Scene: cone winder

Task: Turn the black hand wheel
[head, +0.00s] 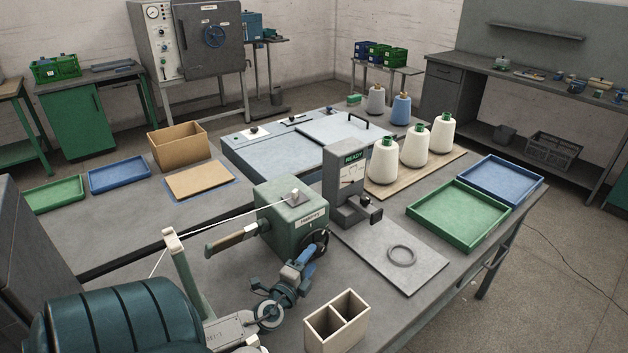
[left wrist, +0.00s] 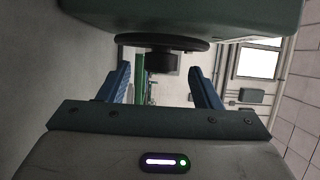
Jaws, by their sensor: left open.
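The black hand wheel (head: 321,243) is on the near right side of the green winder box (head: 284,215). In the left wrist view the wheel (left wrist: 140,41) is a thin dark disc seen nearly edge-on. A short dark stub (left wrist: 163,64) stands out from it toward my gripper; I cannot tell whether it is hub or handle. My left gripper (head: 308,252) is open just in front of the wheel and hides part of it. In the left wrist view its blue fingers (left wrist: 159,72) are on either side of the stub, with gaps. My right gripper is not in view.
A divided cream box (head: 337,322) stands near the gripper at the front edge. A grey gauge stand (head: 341,180) and a plate with a ring (head: 402,254) are right of the winder. A yarn guide post (head: 184,270) and dark green drum (head: 120,318) are left.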

